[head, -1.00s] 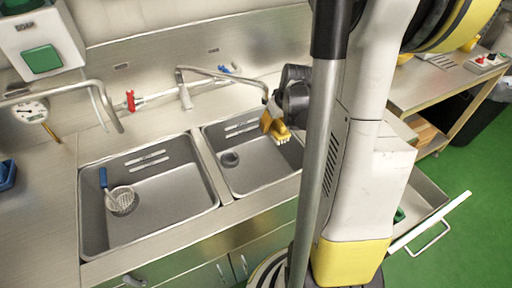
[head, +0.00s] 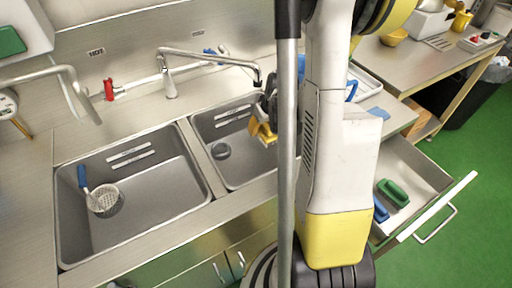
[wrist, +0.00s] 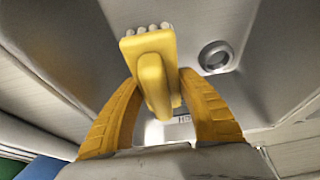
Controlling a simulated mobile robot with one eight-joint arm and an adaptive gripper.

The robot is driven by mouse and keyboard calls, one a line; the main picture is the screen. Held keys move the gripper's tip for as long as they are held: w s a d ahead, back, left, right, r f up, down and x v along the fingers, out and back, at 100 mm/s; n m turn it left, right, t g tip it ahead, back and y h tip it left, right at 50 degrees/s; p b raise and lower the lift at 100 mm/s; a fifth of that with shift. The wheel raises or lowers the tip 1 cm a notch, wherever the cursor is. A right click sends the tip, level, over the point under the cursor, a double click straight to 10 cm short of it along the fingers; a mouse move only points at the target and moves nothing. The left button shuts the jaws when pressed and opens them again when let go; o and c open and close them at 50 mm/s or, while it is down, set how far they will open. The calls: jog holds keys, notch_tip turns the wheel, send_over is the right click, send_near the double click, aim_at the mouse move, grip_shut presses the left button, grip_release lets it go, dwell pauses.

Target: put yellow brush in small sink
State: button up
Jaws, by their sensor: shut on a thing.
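The yellow brush (wrist: 152,75) with pale bristles is held between the two yellow fingers of my gripper (wrist: 163,90) in the wrist view. In the head view my gripper (head: 262,130) is over the right part of the small sink (head: 234,165), the right one of two basins. The brush is hard to tell from the yellow fingers there. The small sink also shows behind the brush in the wrist view (wrist: 255,75), with its round drain to the right of the brush. My arm hides the sink's right end in the head view.
The larger left sink (head: 140,215) holds a strainer with a blue handle (head: 103,197). A faucet (head: 205,58) reaches over the small sink close to my gripper. An open drawer (head: 415,170) at the right holds green and blue brushes (head: 392,192).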

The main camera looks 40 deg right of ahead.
jog(key=b, duration=0.4)
send_near(254, 144)
jog(key=f, duration=0.2)
jog(key=s+f, duration=0.1)
jog(key=f, duration=0.2)
jog(key=shift+s+f, duration=0.1)
jog(key=shift+f, duration=0.15)
jog(key=w, duration=0.1)
jog(key=w+b, duration=0.1)
jog(key=w, duration=0.2)
jog(key=shift+d+f+b, duration=0.3)
jog(key=shift+d+b, duration=0.05)
jog(key=shift+d, duration=0.05)
jog(key=shift+f, duration=0.3)
jog(key=shift+f, duration=0.2)
jog(key=o, duration=1.3)
jog(key=shift+r, duration=0.1)
